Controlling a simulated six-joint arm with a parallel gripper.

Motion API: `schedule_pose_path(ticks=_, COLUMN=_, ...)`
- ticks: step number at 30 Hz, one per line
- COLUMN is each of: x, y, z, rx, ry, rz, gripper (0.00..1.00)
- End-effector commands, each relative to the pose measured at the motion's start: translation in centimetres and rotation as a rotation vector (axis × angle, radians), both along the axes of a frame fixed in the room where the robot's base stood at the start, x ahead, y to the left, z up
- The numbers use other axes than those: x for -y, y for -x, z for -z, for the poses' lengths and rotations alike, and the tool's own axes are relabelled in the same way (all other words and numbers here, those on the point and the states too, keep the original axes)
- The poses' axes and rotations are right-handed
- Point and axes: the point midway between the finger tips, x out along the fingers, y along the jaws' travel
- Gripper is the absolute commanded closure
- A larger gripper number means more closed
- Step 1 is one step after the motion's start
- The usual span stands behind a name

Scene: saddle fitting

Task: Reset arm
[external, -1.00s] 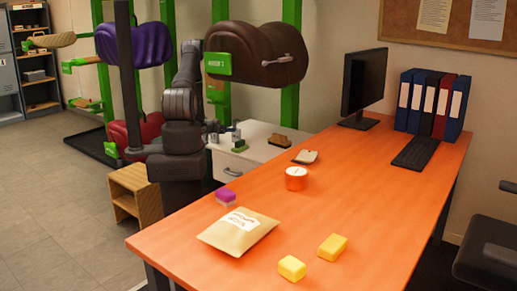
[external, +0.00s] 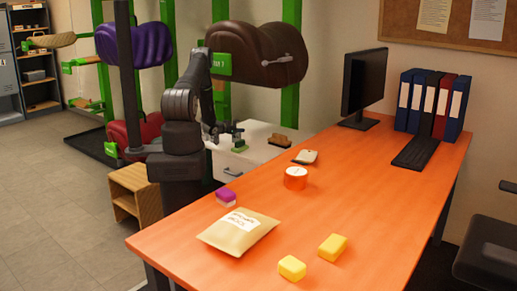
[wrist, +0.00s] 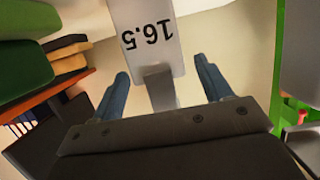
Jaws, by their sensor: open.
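My gripper (external: 216,132) is low over the left part of the white cabinet top in the external view, small and partly hard to make out there. In the wrist view my gripper (wrist: 163,88) is open, with its two blue-grey fingers apart. A small grey and green fitting (external: 238,143) stands on the cabinet, just right of my gripper.
The white cabinet (external: 255,160) also holds a brush (external: 280,139). A brown saddle (external: 258,52) on a green rack is above and behind. The orange desk (external: 360,190) holds a packet (external: 238,233), yellow blocks (external: 333,247), a tape roll (external: 296,178) and a monitor (external: 362,82).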

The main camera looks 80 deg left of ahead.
Motion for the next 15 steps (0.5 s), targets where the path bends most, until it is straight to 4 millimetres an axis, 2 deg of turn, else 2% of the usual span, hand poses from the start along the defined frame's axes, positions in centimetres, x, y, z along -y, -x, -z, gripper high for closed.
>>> schedule_pose_path(ticks=5, x=-2.1, y=-2.3, z=1.0, rx=0.0, ry=-0.001, rz=0.001, gripper=0.29)
schedule_pose_path(ticks=10, x=-2.1, y=-2.1, z=-1.2, rx=0.001, ry=-0.002, rz=-0.001, gripper=0.29)
schedule_pose_path(ticks=15, x=-2.1, y=-2.1, z=-2.5, rx=0.001, ry=-0.002, rz=0.0, gripper=0.29)
